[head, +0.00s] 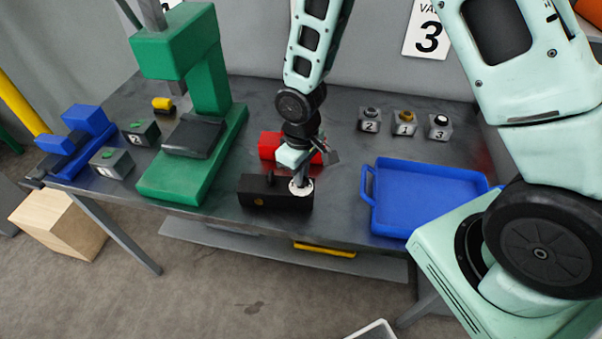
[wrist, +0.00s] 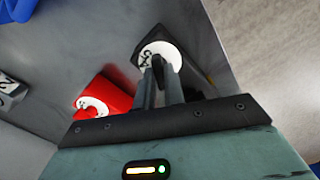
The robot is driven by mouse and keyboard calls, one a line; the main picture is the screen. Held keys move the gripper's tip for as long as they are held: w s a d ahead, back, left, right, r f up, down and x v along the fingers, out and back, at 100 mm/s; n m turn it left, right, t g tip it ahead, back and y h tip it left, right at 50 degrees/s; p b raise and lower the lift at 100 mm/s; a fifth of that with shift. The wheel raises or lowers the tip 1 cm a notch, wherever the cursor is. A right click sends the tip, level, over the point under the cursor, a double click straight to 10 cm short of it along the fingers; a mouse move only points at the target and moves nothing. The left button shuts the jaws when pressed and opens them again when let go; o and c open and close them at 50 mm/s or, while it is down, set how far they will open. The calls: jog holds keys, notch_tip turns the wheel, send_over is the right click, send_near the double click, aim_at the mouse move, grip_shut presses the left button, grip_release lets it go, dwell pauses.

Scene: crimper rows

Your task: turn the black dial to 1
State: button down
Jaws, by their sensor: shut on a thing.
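A black box (head: 262,198) stands near the front edge of the table, with a round white dial plate (head: 308,187) on its right part. The plate also shows in the wrist view (wrist: 166,47), with a dark marking near its left edge. My gripper (head: 301,182) points down over this plate. In the wrist view its two fingers (wrist: 160,78) are shut on the black dial, which is mostly hidden between them. I cannot tell which number the dial points to.
A red box (head: 268,146) with its own white dial plate (wrist: 92,106) stands just behind the black box. A blue tray (head: 425,195) lies to the right. A green press (head: 205,110) stands to the left. Several numbered grey blocks (head: 404,124) stand at the back right.

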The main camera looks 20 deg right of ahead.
jog(key=shift+n, duration=1.9)
jog(key=c, duration=1.5)
grip_release()
jog(key=shift+r, duration=0.15)
notch_tip(320, 180, up, 17)
jog(key=shift+r+b, duration=0.1)
jog(key=shift+b, duration=0.85)
jog(key=s+a+f+b, duration=0.1)
jog(key=s+a+b, duration=0.1)
jog(key=s, duration=0.4)
jog(key=s+a+f+m+b, duration=0.1)
jog(key=s+a+f+b, duration=0.1)
jog(key=s, duration=0.5)
jog(key=s+a+f+m+b, duration=0.1)
jog(key=s+a+b, duration=0.1)
jog(key=s, duration=0.5)
jog(key=shift+a+f+y, duration=0.1)
jog(key=shift+f+y, duration=0.2)
